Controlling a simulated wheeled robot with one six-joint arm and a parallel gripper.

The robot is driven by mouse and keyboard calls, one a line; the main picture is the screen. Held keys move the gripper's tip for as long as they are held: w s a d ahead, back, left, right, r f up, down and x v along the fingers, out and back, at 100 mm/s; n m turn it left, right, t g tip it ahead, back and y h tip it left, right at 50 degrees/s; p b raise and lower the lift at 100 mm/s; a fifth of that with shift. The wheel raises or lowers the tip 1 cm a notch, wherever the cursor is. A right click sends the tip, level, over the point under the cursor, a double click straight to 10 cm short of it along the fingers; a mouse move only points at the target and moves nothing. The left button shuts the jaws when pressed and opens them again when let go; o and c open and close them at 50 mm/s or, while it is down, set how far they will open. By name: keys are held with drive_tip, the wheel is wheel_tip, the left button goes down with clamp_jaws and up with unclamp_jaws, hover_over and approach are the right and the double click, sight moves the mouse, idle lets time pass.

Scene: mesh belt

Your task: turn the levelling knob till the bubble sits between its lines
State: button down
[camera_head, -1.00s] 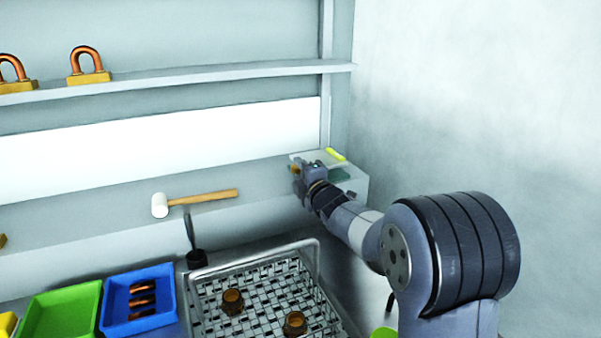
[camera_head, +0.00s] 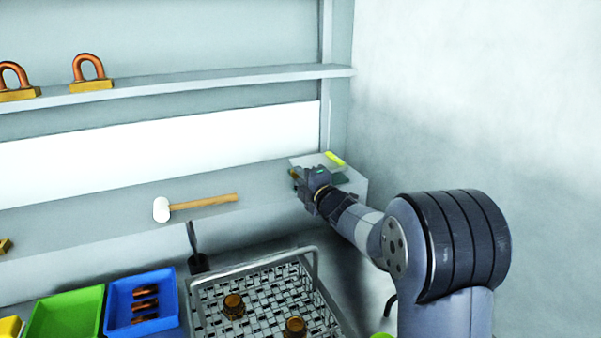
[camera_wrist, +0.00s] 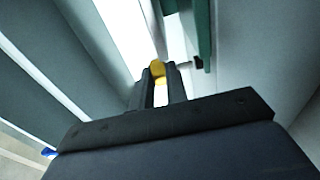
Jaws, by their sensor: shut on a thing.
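The levelling knob is a small yellow-brass piece. In the wrist view the knob (camera_wrist: 157,70) sits between the fingertips of my gripper (camera_wrist: 157,88), which is shut on it. In the head view my gripper (camera_head: 300,181) is at the right end of the ledge, and only a bit of the knob shows beside it. A yellow-green vial (camera_head: 335,158) lies on a pale plate (camera_head: 303,160) just behind the gripper. The bubble and its lines are too small to make out. A green part (camera_wrist: 203,30) stands right of the knob in the wrist view.
A white-headed mallet (camera_head: 200,205) lies on the ledge to the left. Below are a wire basket (camera_head: 205,285) with brown pieces, a blue bin (camera_head: 113,300) and a green bin (camera_head: 65,315). A shelf (camera_head: 200,80) with copper hooks runs above. A wall closes the right side.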

drive_tip(key=shift+w+d+r+n+g+y+p, duration=0.1)
drive_tip(key=shift+d+r+n+g+y+p, duration=0.1)
drive_tip(key=shift+n+g+y+p, duration=0.35)
drive_tip(key=shift+w+d+r+n+g+y+p, duration=0.15)
drive_tip(key=shift+n+y+p, duration=0.2)
drive_tip(key=shift+y+p, duration=0.35)
drive_tip(key=shift+f+n+g+y+p, duration=0.2)
drive_tip(key=shift+n+g+y+p, duration=0.35)
drive_tip(key=shift+n+g+y, duration=0.35)
drive_tip(key=c, duration=1.4)
unclamp_jaws()
drive_tip(key=shift+f, duration=0.15)
drive_tip(key=shift+s, duration=0.1)
drive_tip(key=b+v, duration=0.1)
drive_tip(key=v, duration=0.6)
drive_tip(key=shift+b, duration=0.35)
drive_tip(key=shift+s, duration=0.15)
